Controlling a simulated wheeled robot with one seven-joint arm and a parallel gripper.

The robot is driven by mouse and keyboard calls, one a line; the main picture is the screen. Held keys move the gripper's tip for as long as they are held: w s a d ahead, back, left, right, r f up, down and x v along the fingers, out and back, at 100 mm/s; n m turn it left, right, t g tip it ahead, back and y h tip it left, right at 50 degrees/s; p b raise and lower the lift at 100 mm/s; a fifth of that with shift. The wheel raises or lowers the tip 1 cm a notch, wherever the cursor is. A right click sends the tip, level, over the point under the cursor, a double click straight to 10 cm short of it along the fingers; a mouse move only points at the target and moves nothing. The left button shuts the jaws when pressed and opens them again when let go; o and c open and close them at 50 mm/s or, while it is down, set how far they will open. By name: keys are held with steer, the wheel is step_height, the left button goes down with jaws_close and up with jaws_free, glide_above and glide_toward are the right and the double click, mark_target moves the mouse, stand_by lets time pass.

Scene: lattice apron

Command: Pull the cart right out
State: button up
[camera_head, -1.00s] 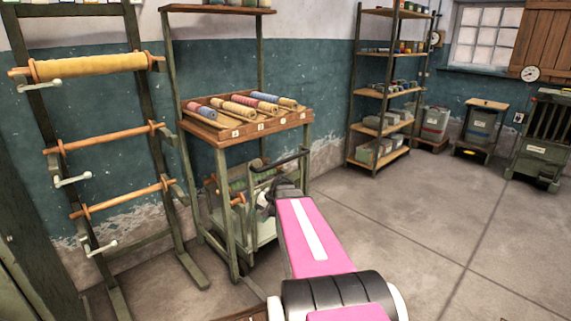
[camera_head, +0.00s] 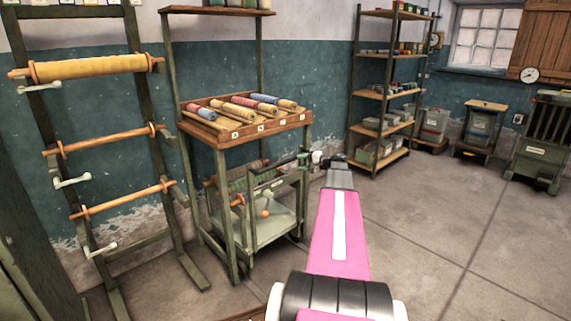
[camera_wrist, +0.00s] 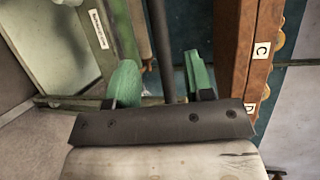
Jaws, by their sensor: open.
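The cart (camera_head: 285,225) is a grey-green frame with a low tray and a dark handle bar (camera_head: 272,165). It stands in the lower part of the wooden bobbin rack, its front side showing. My gripper (camera_head: 303,158) is at the right end of the handle bar in the head view. In the wrist view my gripper (camera_wrist: 162,82) is open, with the dark bar (camera_wrist: 162,45) running between its two green fingers. I cannot tell whether either finger touches it. A small label (camera_wrist: 97,29) shows on the cart's panel.
The rack's lettered tray (camera_head: 250,128) holds several bobbins above the cart. A roller stand (camera_head: 110,140) is close on the left. A shelf unit (camera_head: 385,95) stands behind on the right. The grey floor (camera_head: 430,230) on the right is clear.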

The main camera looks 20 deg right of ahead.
mark_target(288, 162)
steer(key=x, duration=0.9)
steer(key=shift+f, duration=0.1)
jaws_close()
